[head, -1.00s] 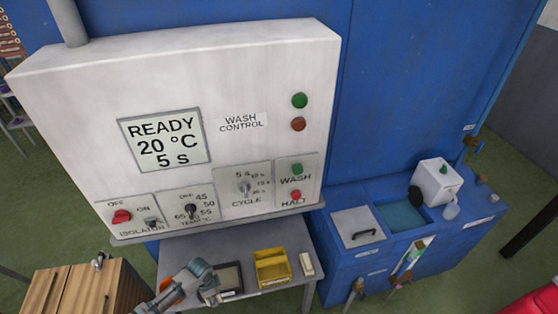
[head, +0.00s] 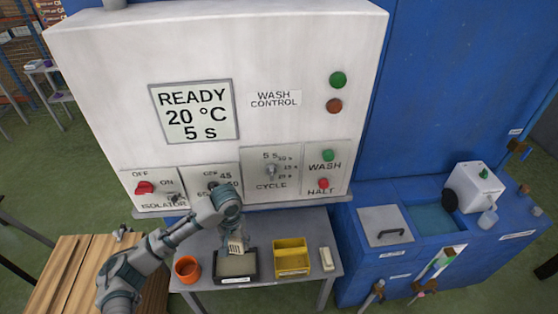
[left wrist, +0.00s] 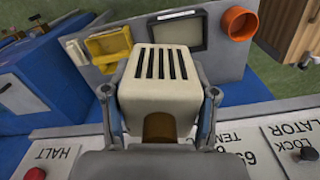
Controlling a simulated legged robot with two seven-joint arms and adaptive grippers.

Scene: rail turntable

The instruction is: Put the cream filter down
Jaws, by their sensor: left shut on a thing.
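The cream filter (left wrist: 160,85), a block with dark slots, sits between the fingers of my left gripper (left wrist: 160,97) in the left wrist view. In the head view, my left gripper (head: 234,236) is shut on the filter (head: 236,246), which hangs above the dark-rimmed tray (head: 253,277) on the grey table (head: 210,240). The filter looks apart from the tray, but the exact gap is hard to tell. My right gripper is not in view.
An orange cup (head: 187,269) stands left of the tray. A yellow bin (head: 291,259) and a small cream block (head: 327,259) stand to its right. The wash control box (head: 290,60) overhangs the table's back. A blue sink unit (head: 370,270) is at the right.

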